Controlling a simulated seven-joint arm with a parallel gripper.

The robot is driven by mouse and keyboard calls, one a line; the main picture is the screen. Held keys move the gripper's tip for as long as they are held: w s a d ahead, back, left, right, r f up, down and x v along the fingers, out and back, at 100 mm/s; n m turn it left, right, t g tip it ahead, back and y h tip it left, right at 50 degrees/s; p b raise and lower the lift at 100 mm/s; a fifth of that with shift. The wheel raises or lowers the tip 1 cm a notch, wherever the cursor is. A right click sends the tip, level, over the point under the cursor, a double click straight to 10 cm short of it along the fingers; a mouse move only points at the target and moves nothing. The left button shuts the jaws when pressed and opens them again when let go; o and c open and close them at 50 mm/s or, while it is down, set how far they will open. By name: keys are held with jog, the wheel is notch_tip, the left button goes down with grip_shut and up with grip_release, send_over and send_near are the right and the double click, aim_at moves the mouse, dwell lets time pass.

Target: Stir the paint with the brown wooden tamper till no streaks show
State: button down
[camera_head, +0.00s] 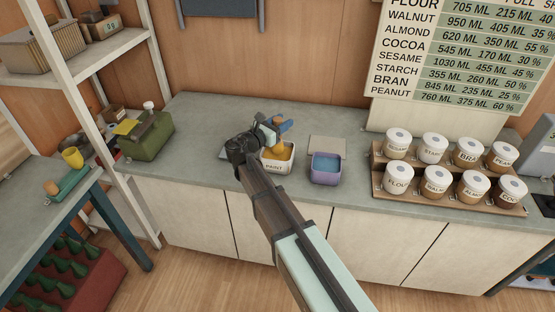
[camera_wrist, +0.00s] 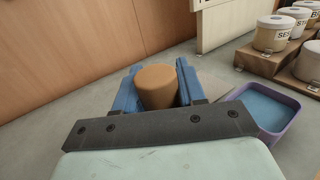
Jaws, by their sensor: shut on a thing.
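My gripper (camera_head: 280,126) has blue fingers and is shut on the brown wooden tamper (camera_wrist: 157,86). The tamper's round top sits between the two fingers in the wrist view (camera_wrist: 153,88). In the head view the gripper is just above the white tub labelled PAINT (camera_head: 276,169), which holds orange-yellow paint. The tamper's lower end is over or in this tub; how deep it reaches is hidden. Part of the paint is covered by the gripper and tamper, and streaks are too small to make out.
A purple tub of blue liquid (camera_head: 325,170) stands just right of the paint, with a flat grey-beige slab (camera_head: 327,145) behind it. Labelled jars on a wooden rack (camera_head: 377,186) stand farther right. A green box (camera_head: 150,139) is at the counter's left. The counter between is clear.

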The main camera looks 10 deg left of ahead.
jog(key=shift+r, duration=2.3)
